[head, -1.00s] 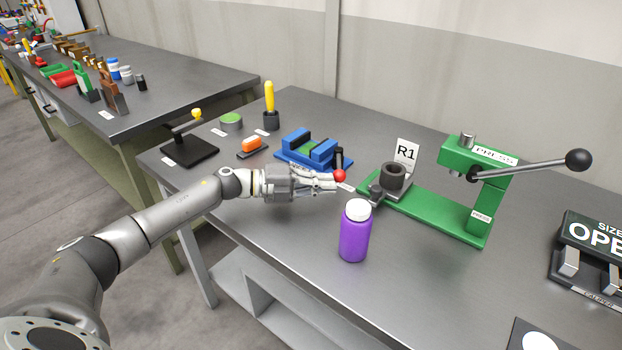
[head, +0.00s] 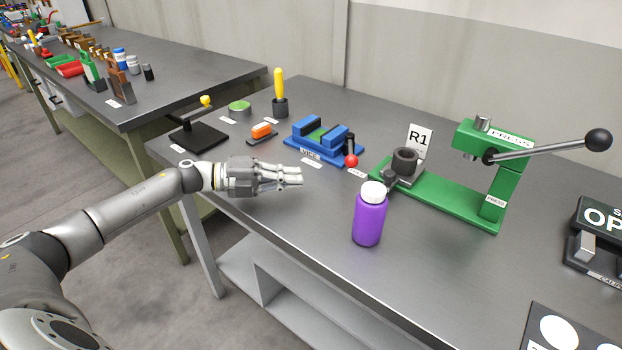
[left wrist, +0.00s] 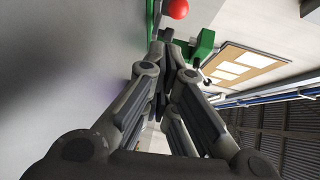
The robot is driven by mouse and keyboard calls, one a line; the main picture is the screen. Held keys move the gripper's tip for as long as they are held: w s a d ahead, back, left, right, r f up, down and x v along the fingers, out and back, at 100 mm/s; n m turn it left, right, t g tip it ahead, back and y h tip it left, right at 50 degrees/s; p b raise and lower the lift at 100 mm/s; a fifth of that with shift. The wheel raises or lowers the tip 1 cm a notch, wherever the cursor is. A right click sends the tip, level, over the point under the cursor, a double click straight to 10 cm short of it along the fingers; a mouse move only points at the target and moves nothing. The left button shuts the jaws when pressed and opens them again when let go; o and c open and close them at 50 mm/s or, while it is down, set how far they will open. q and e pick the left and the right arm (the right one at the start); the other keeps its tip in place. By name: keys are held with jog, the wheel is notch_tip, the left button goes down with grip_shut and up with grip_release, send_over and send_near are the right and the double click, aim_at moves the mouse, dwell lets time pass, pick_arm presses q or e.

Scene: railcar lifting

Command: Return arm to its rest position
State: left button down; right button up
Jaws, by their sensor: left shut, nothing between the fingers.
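My left gripper (head: 298,176) is over the front left edge of the grey bench (head: 300,230) in the head view. It is shut and empty, apart from the things around it. Its fingers also show in the left wrist view (left wrist: 170,50), drawn together. The blue vise (head: 322,145) sits behind it, with the red ball of its handle (head: 351,161) to the right of the fingertips. The red ball also shows at the top of the left wrist view (left wrist: 177,8). My right gripper is not in view.
A purple bottle (head: 370,220) stands right of my gripper.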

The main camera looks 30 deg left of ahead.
pick_arm(q)
jog(key=shift+v, duration=1.15)
jog(key=shift+s+a, duration=0.2)
jog(key=shift+s, duration=0.2)
jog(key=shift+r, duration=0.1)
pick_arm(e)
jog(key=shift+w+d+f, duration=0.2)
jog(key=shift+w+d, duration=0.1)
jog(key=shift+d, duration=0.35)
pick_arm(q)
jog(key=shift+r, duration=0.1)
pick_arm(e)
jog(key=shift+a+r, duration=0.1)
